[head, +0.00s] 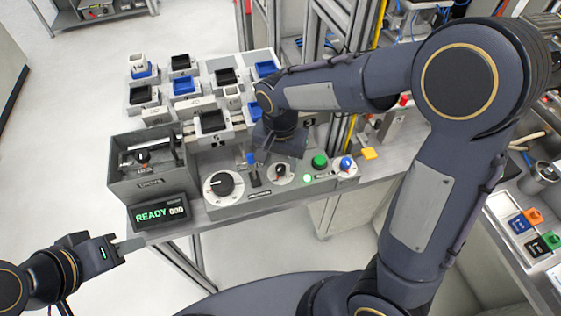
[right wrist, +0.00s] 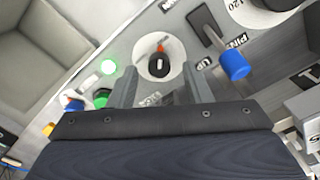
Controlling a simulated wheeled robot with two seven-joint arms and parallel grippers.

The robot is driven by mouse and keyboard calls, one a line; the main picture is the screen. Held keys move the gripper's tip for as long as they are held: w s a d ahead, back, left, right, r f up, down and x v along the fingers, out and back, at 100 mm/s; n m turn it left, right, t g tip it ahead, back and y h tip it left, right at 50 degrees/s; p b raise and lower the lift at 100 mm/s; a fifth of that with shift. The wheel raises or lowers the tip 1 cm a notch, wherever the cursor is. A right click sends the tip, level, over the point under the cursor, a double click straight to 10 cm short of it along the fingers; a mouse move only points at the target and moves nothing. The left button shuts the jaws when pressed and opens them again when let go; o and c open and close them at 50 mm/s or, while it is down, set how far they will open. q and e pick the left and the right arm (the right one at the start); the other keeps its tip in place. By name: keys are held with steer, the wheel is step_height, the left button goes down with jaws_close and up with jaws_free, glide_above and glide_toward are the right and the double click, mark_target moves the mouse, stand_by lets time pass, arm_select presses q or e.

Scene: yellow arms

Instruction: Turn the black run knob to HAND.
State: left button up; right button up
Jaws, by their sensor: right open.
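The black run knob (right wrist: 158,67) sits on a round white plate in the right wrist view, with a red mark at its upper end. It also shows on the grey control panel in the head view (head: 281,173). The position lettering around it is too small to read. My right gripper (right wrist: 160,84) is open, its two grey fingers pointing toward the knob, one on each side. Contact cannot be told. In the head view my right gripper (head: 264,156) is partly hidden by its own wrist. My left gripper (head: 132,244) is at lower left, away from the panel.
A blue-handled lever (right wrist: 234,66) and a large black dial (head: 223,185) stand beside the knob. A green button (head: 319,161) and a blue-topped control (head: 346,163) are on its other side. A READY display (head: 160,213) and several grey bins stand at left and behind.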

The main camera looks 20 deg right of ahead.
steer(key=shift+f, duration=0.75)
jaws_close()
